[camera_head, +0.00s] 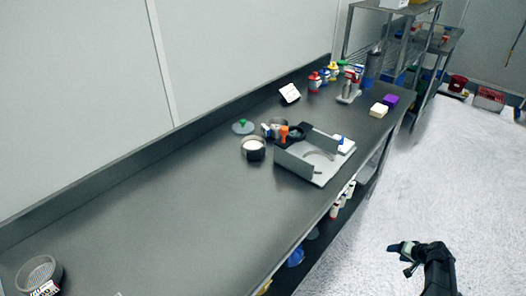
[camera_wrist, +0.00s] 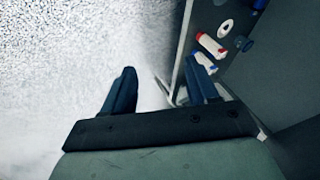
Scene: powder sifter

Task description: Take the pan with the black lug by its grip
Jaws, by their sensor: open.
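A round metal pan (camera_head: 253,146) with white contents stands on the steel bench, left of the grey tray-like stand; a dark block on its near side looks like a black lug. Another round pan (camera_head: 268,129) stands just behind it, partly hidden; its lug cannot be made out. My gripper (camera_head: 399,258) is open and empty, out over the white floor to the right of the bench, well apart from the pans. In the wrist view its two dark fingers (camera_wrist: 160,82) are spread with only floor and the bench's underside beyond; no pan shows there.
A mesh sieve (camera_head: 40,272) sits at the near left. Bottles (camera_wrist: 211,46) stand on the under-shelf. The bench's left middle is clear.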

